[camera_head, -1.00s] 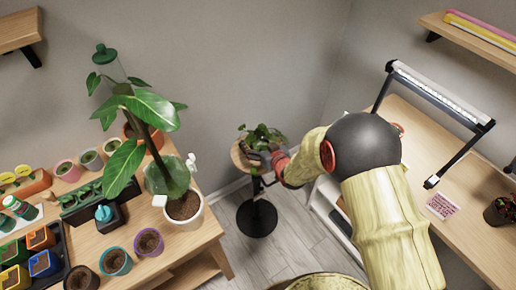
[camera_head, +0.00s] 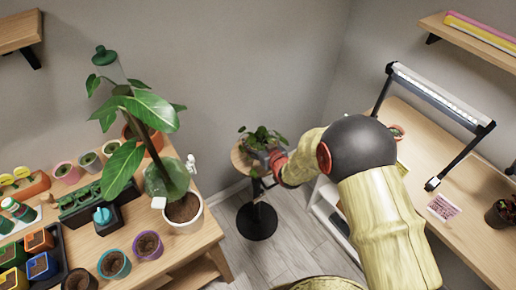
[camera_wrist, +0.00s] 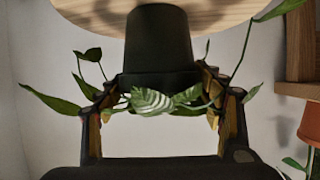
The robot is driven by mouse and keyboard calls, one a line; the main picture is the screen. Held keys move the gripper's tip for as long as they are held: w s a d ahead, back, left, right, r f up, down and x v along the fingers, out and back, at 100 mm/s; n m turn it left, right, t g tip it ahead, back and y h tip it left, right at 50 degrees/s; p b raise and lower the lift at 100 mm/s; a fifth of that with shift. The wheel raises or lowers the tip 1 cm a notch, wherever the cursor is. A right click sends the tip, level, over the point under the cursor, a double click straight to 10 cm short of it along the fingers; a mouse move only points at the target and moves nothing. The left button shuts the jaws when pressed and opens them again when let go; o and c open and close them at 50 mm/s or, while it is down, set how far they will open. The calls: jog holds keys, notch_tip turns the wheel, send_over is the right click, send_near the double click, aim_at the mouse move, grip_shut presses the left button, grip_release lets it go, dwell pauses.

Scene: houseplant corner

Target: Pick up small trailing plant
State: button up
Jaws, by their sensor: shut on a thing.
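The small trailing plant (camera_head: 262,137) has green leaves and a dark pot, and is at the round wooden top of a black-based stand (camera_head: 240,158). My gripper (camera_head: 269,163) reaches it from the right. In the wrist view, where things appear upside down, the dark pot (camera_wrist: 158,45) is between the fingers of my gripper (camera_wrist: 160,92), which are shut on it near the rim. A striped pale leaf (camera_wrist: 152,101) hangs over the rim between the fingers. I cannot tell whether the pot's base touches the stand.
A wooden table with a large leafy plant in a white pot (camera_head: 184,212) and several small pots stands at left. At right, a desk holds a lamp (camera_head: 440,95) and a pink card (camera_head: 443,207). A terracotta pot (camera_wrist: 310,122) shows at the wrist view's right edge.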

jog(key=c, duration=0.5)
jog(key=shift+o, duration=0.2)
jog(key=shift+r, duration=0.1)
